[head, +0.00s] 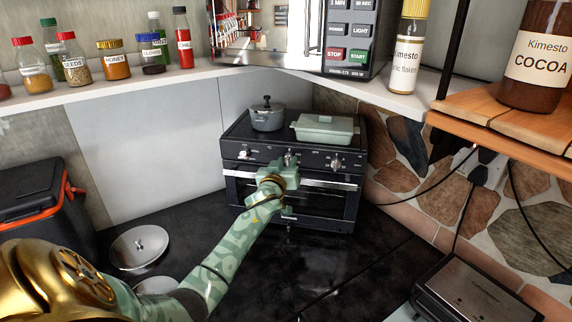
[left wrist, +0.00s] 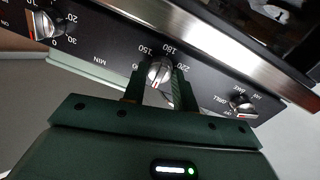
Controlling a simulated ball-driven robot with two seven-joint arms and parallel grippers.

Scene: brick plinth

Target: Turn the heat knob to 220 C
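The heat knob (left wrist: 159,72) is a silver knob in the middle of the black toaster oven's control panel (left wrist: 100,45). Numbers including 150, 180 and 220 are printed around it, upside down in the left wrist view. Its exact pointer setting is too small to read surely. My left gripper (left wrist: 160,80) is at the panel, one finger on each side of the knob, with what look like narrow gaps. In the head view the left gripper (head: 290,172) covers part of the oven (head: 320,205) front near this knob. My right gripper is not in view.
A timer knob (left wrist: 42,25) and a function knob (left wrist: 241,104) flank the heat knob. A grey pot (head: 267,118) and a green lidded dish (head: 324,129) stand on the oven. A metal lid (head: 138,246) lies on the dark counter, and a grill (head: 478,290) stands front right.

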